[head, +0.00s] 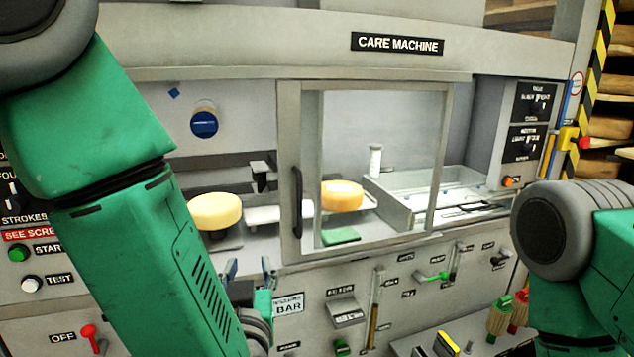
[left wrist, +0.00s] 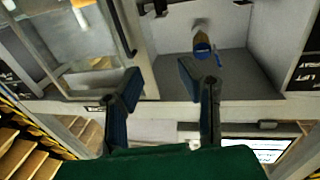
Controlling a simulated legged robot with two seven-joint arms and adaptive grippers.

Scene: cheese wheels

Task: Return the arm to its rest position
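My left arm (head: 140,250) is green and comes in from the left, reaching down across the front of the care machine (head: 300,55). My left gripper (head: 250,270) is partly hidden behind the arm, low in front of the machine. In the left wrist view its two fingers (left wrist: 160,73) stand apart with nothing held between them. My right arm (head: 570,240) shows at the right edge; its gripper is not in view. One pale yellow cheese wheel (head: 215,211) sits left of the door frame. An orange-yellow cheese wheel (head: 342,195) sits behind the clear door.
The framed door (head: 298,170) has a dark handle (head: 297,202). A blue round knob (head: 204,124) is on the back wall; a clear tray (head: 405,205) is at right. A red switch (head: 89,333) is at lower left.

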